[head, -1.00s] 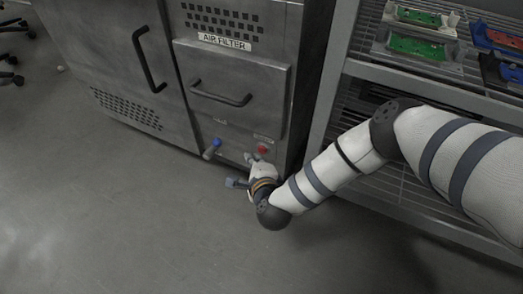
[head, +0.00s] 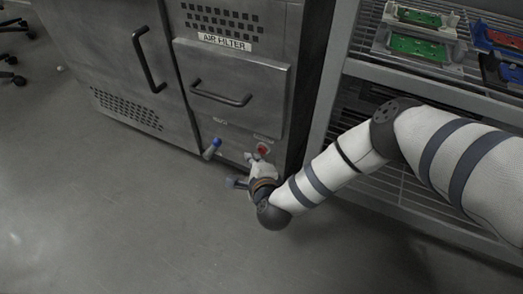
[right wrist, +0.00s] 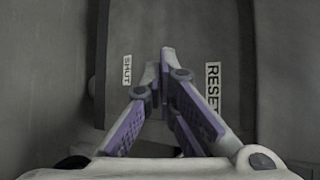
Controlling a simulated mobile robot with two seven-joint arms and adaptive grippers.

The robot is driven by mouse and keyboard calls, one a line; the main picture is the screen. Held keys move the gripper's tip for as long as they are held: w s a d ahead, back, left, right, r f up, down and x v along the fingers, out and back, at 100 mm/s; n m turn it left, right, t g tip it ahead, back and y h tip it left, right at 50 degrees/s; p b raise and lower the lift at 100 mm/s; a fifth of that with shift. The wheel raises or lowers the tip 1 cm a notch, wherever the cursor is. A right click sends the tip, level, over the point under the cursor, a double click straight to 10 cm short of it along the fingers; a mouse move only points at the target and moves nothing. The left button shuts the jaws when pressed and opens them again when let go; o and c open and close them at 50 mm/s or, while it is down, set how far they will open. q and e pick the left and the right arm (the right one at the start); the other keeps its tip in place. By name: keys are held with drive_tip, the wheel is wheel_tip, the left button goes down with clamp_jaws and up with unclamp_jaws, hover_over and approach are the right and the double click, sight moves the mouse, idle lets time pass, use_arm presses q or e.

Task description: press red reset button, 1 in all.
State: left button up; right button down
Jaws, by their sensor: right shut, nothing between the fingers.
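The red reset button (head: 262,149) sits low on the front of the grey metal cabinet, below a small label. My right gripper (head: 256,157) is shut and empty, with its fingertips right by the button, at its lower left. I cannot tell whether they touch it. In the right wrist view the closed fingertips (right wrist: 164,62) point at the panel, between a SHUT label and the RESET label (right wrist: 213,87). The button does not show in that view. My left gripper is not in view.
A blue-tipped lever (head: 213,148) sticks out of the cabinet (head: 185,100) left of the button. The AIR FILTER drawer handle (head: 221,95) is above. A wire shelf (head: 440,80) with green boards stands at right. The floor in front is clear.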

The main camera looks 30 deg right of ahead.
drive_tip(key=shift+w+d, duration=0.25)
drive_tip(key=shift+d, duration=0.1)
drive_tip(key=shift+w+d, duration=0.3)
drive_tip(key=shift+d, duration=0.05)
idle(0.8)
drive_tip(key=shift+s+a, duration=0.55)
drive_tip(key=shift+a, duration=0.15)
drive_tip(key=s+a, duration=0.1)
drive_tip(key=a, duration=0.1)
drive_tip(key=s+a+p, duration=0.1)
drive_tip(key=s+a, duration=0.1)
idle(0.3)
idle(0.6)
